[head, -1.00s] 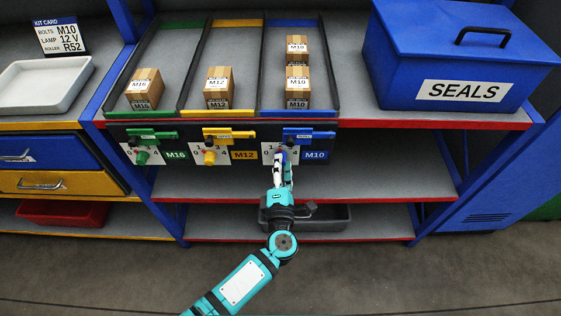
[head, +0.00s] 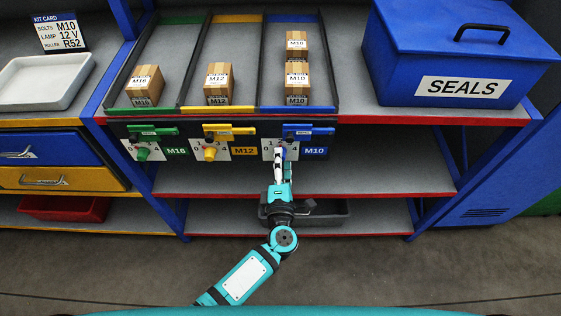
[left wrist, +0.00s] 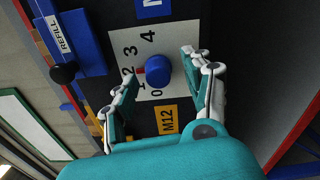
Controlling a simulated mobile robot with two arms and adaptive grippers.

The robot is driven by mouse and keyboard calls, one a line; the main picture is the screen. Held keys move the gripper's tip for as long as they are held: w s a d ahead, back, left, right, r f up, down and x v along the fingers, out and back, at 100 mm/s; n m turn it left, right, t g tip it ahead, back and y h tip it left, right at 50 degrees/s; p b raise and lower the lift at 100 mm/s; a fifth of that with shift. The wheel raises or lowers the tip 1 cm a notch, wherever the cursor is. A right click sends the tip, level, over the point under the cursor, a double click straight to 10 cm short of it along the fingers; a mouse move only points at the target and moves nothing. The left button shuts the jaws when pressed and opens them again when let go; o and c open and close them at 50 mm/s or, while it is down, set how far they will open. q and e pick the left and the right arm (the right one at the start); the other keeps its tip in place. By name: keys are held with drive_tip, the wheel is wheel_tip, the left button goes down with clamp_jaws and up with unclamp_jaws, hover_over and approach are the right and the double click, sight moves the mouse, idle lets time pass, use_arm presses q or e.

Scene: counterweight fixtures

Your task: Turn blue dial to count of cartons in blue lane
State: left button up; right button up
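The blue dial (left wrist: 157,70) sits on a white plate marked 0 to 4 in the left wrist view. Its red pointer faces the 2. In the head view my left gripper (head: 279,155) largely hides the dial. My left gripper is open in the left wrist view (left wrist: 160,82), one finger on each side of the dial with visible gaps, not clamped on it. The blue lane (head: 320,75) holds two M10 cartons, a front one (head: 297,85) and a back one (head: 297,42). My right gripper is not in view.
A green dial (head: 142,154) and a yellow dial (head: 210,154) stand left on the same panel. A blue REFILL lever (head: 308,132) is just above the blue dial. A grey bin (head: 330,215) is on the low shelf. A blue SEALS box (head: 455,60) stands right.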

use_arm(q)
drive_tip(key=s, duration=1.2)
idle(0.4)
